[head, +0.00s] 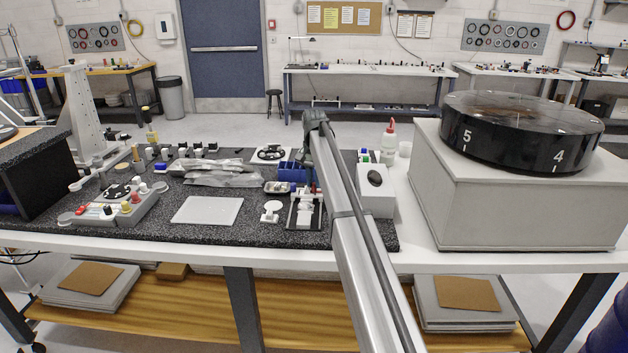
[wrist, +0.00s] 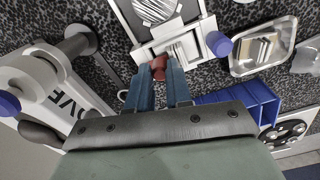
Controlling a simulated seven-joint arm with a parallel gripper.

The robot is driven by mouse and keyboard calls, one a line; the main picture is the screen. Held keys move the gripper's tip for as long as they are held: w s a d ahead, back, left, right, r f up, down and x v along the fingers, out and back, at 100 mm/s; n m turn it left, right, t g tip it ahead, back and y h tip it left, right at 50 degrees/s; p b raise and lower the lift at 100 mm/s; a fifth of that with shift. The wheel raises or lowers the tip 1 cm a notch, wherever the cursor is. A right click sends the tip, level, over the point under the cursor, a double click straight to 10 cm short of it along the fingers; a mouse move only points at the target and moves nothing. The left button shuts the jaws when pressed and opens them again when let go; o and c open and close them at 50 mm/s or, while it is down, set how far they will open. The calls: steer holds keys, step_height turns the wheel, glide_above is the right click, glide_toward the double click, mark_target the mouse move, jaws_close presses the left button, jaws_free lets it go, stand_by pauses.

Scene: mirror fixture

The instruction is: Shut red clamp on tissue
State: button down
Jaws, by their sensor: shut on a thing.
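My gripper (wrist: 158,80) shows in the wrist view with its two blue fingers pointing away from the camera. The red clamp (wrist: 158,66) sits between the fingertips, and they are shut on it. The clamp is at the near edge of a white fixture (wrist: 148,50), which holds a striped, shiny plate (wrist: 182,46). I cannot make out a tissue for certain, nor whether the clamp is closed on one. In the head view the fixture (head: 304,212) stands at the front of the dark mat, left of my arm. My fingers are not clear there.
Beside the fixture are a metal tray (wrist: 264,46), a blue bin (wrist: 240,105) and a large white-and-grey part (wrist: 50,85) at left. In the head view, a white box (head: 376,200) stands close right of my arm. A flat pale sheet (head: 207,210) lies left.

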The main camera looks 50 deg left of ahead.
mark_target(314, 183)
steer(key=c, duration=1)
jaws_free()
steer(key=shift+c, duration=0.2)
step_height(314, 183, up, 14)
steer(key=shift+f, duration=0.1)
